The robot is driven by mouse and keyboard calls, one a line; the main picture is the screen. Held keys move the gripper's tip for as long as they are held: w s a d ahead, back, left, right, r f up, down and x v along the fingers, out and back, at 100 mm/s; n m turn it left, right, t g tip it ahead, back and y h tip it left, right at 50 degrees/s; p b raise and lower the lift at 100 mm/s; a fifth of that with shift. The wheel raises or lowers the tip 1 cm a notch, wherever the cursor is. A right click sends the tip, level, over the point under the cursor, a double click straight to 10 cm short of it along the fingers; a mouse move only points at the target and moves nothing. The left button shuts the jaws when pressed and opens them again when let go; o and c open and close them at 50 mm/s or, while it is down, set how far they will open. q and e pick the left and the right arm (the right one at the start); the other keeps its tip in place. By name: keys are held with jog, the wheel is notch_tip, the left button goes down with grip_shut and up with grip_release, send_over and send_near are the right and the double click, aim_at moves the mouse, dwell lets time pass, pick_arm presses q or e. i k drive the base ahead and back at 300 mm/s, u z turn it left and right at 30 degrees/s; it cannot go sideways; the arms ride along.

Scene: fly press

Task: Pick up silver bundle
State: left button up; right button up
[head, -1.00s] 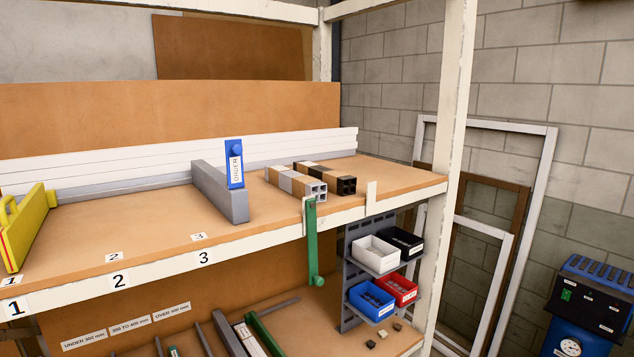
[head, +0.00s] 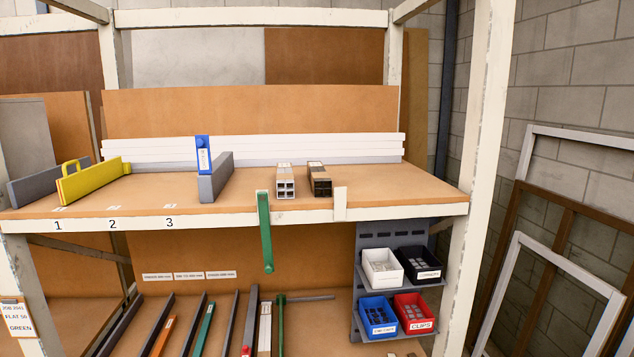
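The silver bundle (head: 285,181) lies on the upper wooden shelf, its square tube ends facing the front edge, with a tan wrap around it. A similar dark bundle (head: 320,180) lies just to its right, a small gap apart. Both rest flat and point toward the back of the shelf. Neither of my grippers shows in the head view.
A grey divider (head: 215,178) with a blue tag (head: 203,156) stands left of the bundles. A green lever (head: 265,232) hangs at the shelf's front edge, below the silver bundle. A white upright tab (head: 340,204) stands at the edge. Small bins (head: 382,267) hang below right.

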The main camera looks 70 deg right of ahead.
aim_at(284, 177)
jog(key=u, duration=0.15)
jog(key=k, duration=0.05)
jog(key=z, duration=1.45)
